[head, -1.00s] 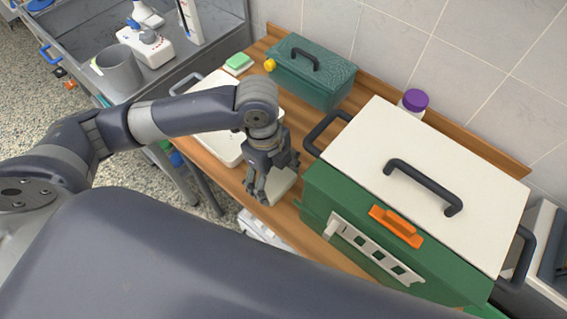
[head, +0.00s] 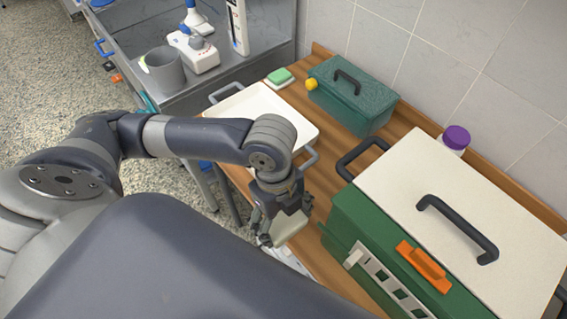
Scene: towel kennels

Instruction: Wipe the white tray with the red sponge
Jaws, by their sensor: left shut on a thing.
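The white tray (head: 262,101) with grey handles lies on the wooden bench; my left forearm crosses in front of part of it. My left gripper (head: 284,222) is shut on a pale grey-green block (head: 289,229), held at the front edge of the bench, just in front of the tray's near right corner. The fingers hide part of the block. I see no red sponge; a green sponge (head: 279,75) lies on a small white dish behind the tray. My right gripper is not in view.
A large green crate (head: 345,225) with a white lid and orange latch stands close right of the gripper. A teal toolbox (head: 352,106), a yellow ball (head: 311,84) and a purple-capped jar (head: 454,140) stand behind. A grey mug (head: 165,73) stands in the metal basin at left.

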